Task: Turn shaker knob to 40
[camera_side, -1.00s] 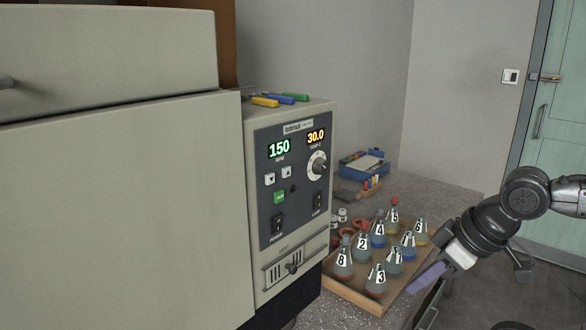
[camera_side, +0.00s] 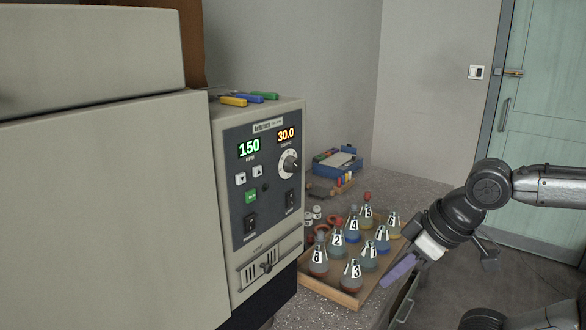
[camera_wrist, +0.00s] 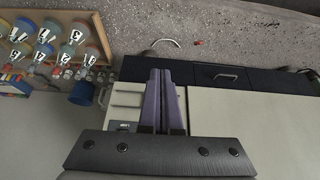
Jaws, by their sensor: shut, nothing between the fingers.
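The shaker (camera_side: 262,235) is a beige unit with a dark blue front panel in the side view. Its round white knob with a dark centre (camera_side: 289,164) sits at the panel's upper right, below an orange display (camera_side: 286,134) reading 30.0. A green RPM display (camera_side: 249,148) reads 150. My gripper (camera_side: 388,282) has purple fingers and is shut and empty, well right of and below the knob, by the tray's right edge. It also shows in the wrist view (camera_wrist: 160,74), pressed together. I cannot make out the knob in the wrist view.
A wooden tray (camera_side: 333,293) of several numbered flasks stands on the bench right of the shaker. A blue box (camera_side: 338,167) lies behind it. Colored-handled tools (camera_side: 240,99) lie on the shaker's top. Open air lies between gripper and panel, above the flasks.

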